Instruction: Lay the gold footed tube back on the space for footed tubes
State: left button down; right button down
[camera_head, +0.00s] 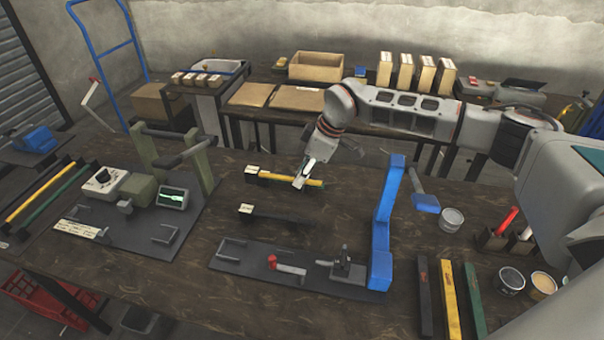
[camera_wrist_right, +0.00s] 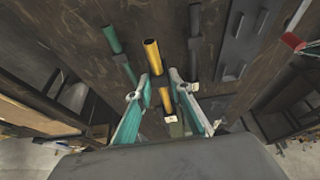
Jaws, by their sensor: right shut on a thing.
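The gold footed tube (camera_head: 282,177) lies nearly level, low over or on the wooden bench, beside a small white tag (camera_head: 251,170). My right gripper (camera_head: 304,180) reaches down from the back and is shut on the tube near its right end. In the right wrist view the gold tube (camera_wrist_right: 153,58) stands out between the two fingertips (camera_wrist_right: 161,78). I cannot tell whether the tube's feet touch the bench; the fingers hide part of it. A second tag (camera_head: 246,209) with a dark bar (camera_head: 282,215) lies nearer the front. My left gripper is not in view.
A dark press plate with a blue upright (camera_head: 384,225) stands at front right. A green-framed press (camera_head: 196,150) stands at left. Black, yellow (camera_head: 453,298) and green bars lie at front right. In the wrist view a green tube (camera_wrist_right: 113,38) lies to the left.

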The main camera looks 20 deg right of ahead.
jog(key=shift+f+b, duration=0.45)
jog(key=shift+f, duration=0.85)
jog(key=shift+f+b, duration=0.35)
jog(key=shift+b, duration=0.05)
notch_tip(320, 180, down, 2)
jog(key=shift+f+b, duration=0.1)
jog(key=shift+b, duration=0.4)
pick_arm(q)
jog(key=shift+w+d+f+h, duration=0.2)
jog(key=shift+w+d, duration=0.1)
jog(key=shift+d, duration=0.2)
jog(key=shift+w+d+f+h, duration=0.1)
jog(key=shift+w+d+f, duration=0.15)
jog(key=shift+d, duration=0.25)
pick_arm(e)
jog(key=shift+f, duration=0.7)
pick_arm(q)
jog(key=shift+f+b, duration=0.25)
jog(key=shift+b, duration=0.25)
pick_arm(e)
jog(key=shift+f, duration=0.65)
jog(key=c, duration=1.7)
grip_release()
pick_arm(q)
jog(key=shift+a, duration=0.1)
pick_arm(e)
jog(key=shift+r, duration=0.1)
